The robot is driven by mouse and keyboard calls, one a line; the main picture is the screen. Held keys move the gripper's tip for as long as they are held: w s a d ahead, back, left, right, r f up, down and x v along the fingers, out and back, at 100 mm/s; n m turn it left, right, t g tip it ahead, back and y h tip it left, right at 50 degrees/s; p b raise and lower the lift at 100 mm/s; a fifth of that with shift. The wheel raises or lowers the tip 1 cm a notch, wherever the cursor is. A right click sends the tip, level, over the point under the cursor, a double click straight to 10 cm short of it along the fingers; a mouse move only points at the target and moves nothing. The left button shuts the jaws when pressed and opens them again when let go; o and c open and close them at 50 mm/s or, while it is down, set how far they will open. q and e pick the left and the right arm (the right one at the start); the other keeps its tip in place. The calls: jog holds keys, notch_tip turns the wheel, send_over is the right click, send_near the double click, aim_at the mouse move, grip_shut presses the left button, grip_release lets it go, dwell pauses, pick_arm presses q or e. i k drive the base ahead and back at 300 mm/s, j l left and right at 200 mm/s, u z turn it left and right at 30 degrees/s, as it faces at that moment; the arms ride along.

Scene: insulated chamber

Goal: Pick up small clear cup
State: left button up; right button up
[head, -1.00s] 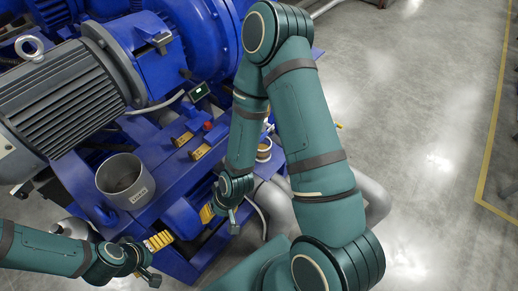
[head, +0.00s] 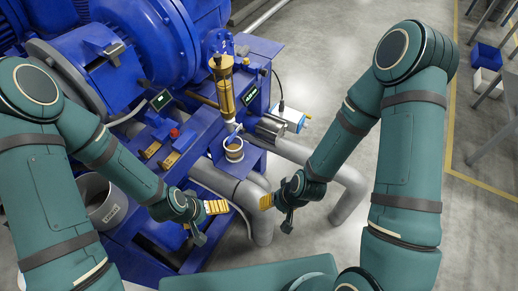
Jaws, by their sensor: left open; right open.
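A small cup (head: 234,149) with a pale rim and brownish contents stands on a blue ledge of the machine, below a brass cylinder (head: 225,93). A blue piece crosses its rim. My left gripper (head: 212,222) is open and empty, below and slightly left of the cup in the picture. My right gripper (head: 275,214) is open and empty, below and right of the cup. Both grippers are apart from the cup. How clear its wall is cannot be told at this size.
A large grey metal container (head: 103,203) is partly hidden behind my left arm. Grey pipes (head: 345,190) run right of the ledge. A small white-and-blue device (head: 288,119) sits right of the cup. Open concrete floor (head: 330,60) lies to the right.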

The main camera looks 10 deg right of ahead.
aim_at(234, 152)
jog(key=i+z, duration=0.15)
jog(key=z, duration=0.2)
jog(key=i+j+z, duration=0.1)
jog(key=z, duration=0.2)
jog(key=i+j+z, duration=0.15)
jog(key=z, duration=0.2)
jog(key=j, duration=0.1)
